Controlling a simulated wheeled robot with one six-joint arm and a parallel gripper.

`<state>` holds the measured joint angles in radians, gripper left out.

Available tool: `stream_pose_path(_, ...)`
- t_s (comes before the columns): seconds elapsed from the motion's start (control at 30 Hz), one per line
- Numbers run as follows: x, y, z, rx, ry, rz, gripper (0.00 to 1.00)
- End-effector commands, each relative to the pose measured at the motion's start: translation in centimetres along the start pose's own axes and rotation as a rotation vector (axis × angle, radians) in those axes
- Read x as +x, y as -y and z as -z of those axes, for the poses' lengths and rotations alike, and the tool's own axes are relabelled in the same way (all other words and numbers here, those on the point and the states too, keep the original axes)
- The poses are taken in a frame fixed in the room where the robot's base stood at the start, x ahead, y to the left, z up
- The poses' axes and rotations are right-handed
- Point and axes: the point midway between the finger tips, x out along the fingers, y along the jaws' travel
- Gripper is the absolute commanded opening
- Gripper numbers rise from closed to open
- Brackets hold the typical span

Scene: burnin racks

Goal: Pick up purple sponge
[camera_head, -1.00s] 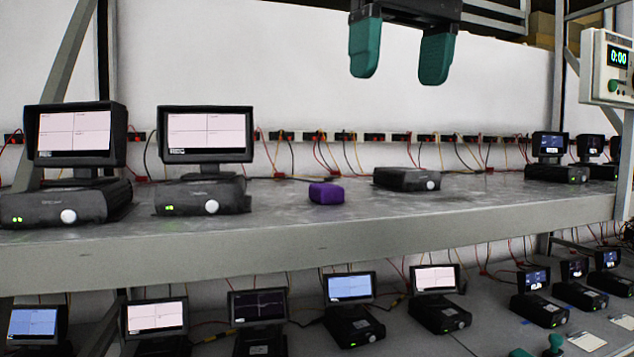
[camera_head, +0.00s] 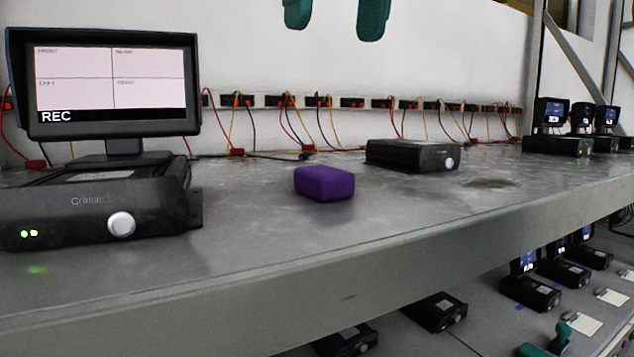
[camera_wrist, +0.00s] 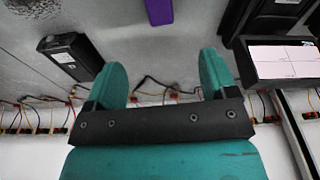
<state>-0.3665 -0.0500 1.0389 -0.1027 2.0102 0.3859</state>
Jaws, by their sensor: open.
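The purple sponge (camera_head: 324,183) is a small block lying on the grey upper shelf (camera_head: 400,215), near the middle of the head view. It also shows at the top edge of the wrist view (camera_wrist: 158,11), partly cut off. My gripper (camera_head: 336,18) is at the top of the head view, above the sponge, with only its two green fingertips showing. In the wrist view my gripper (camera_wrist: 163,75) has its fingers spread wide with nothing between them. The sponge is apart from the fingers.
A black device with a screen (camera_head: 115,90) stands left of the sponge. A low black box without a screen (camera_head: 412,155) sits behind it to the right. Cables and red plugs run along the back wall. The shelf around the sponge is clear. More devices stand on the lower shelf.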

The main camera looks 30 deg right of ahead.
Motion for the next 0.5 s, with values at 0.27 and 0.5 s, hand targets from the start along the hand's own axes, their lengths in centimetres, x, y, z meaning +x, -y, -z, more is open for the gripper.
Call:
stream_pose_path(0.27,5.2,0.0,-0.1,-0.001,0.002,0.0,0.79)
stream_pose_path(0.5,9.1,-0.1,-0.1,0.001,0.001,0.0,0.79)
